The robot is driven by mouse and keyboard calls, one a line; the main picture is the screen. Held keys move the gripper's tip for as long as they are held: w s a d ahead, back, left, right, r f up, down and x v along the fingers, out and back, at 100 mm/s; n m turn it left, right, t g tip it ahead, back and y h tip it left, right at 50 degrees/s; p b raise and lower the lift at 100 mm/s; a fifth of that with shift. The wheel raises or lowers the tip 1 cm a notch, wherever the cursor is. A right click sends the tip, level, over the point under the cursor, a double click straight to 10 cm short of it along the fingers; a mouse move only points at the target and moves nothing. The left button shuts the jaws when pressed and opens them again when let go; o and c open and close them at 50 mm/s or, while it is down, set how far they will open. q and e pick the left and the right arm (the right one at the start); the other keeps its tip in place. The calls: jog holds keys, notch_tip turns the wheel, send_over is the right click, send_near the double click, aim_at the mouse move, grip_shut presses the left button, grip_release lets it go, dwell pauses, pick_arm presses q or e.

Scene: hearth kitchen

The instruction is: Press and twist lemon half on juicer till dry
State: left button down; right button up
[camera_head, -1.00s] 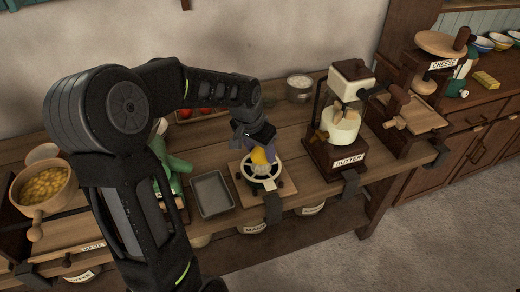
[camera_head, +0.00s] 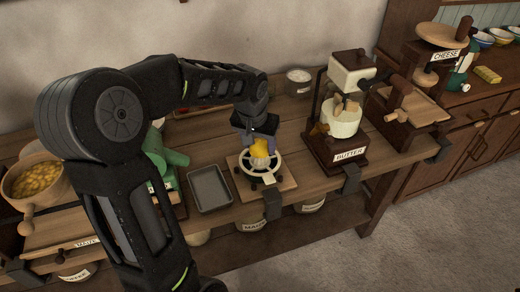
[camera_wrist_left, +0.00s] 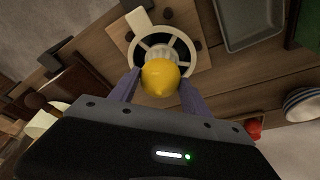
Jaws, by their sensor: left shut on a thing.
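The yellow lemon half (camera_head: 260,148) is held cut side down over the white juicer (camera_head: 248,166), which stands on a wooden board (camera_head: 285,184). My left gripper (camera_head: 259,143) comes from above with its fingers on both sides of the lemon. My right gripper is not in view.
An empty grey tray (camera_head: 209,189) lies just left of the juicer board. The butter churn (camera_head: 340,125) stands to the right. A metal pot (camera_head: 299,82) is behind, and a bowl of yellow pieces (camera_head: 38,180) is at the far left.

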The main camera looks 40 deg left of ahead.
pick_arm(q)
jog(key=shift+s+f, duration=0.25)
jog(key=shift+f, duration=0.1)
jog(key=shift+m+p, duration=0.3)
jog(key=shift+p, duration=0.1)
jog(key=m+h+p, duration=0.1)
jog(key=m, duration=0.2)
jog(key=shift+r+p, duration=0.1)
jog(key=shift+p, duration=0.3)
jog(key=shift+m+h+p, duration=0.3)
jog(key=shift+m+p, duration=0.1)
jog(key=shift+m, duration=1.1)
jog(key=n+y+b, duration=0.1)
jog(key=n, duration=0.3)
jog(key=shift+w+b, duration=0.2)
jog(key=shift+b, duration=0.1)
jog(key=shift+w+a+r+n+y+b, duration=0.15)
jog(key=shift+n+b, duration=0.1)
jog(key=shift+n, duration=0.35)
jog(key=shift+s+d+n+y+b, duration=0.15)
jog(key=shift+n+b, duration=0.1)
jog(key=shift+n, duration=0.35)
jog(key=shift+w+a+r, duration=0.1)
jog(key=shift+a+r, duration=0.05)
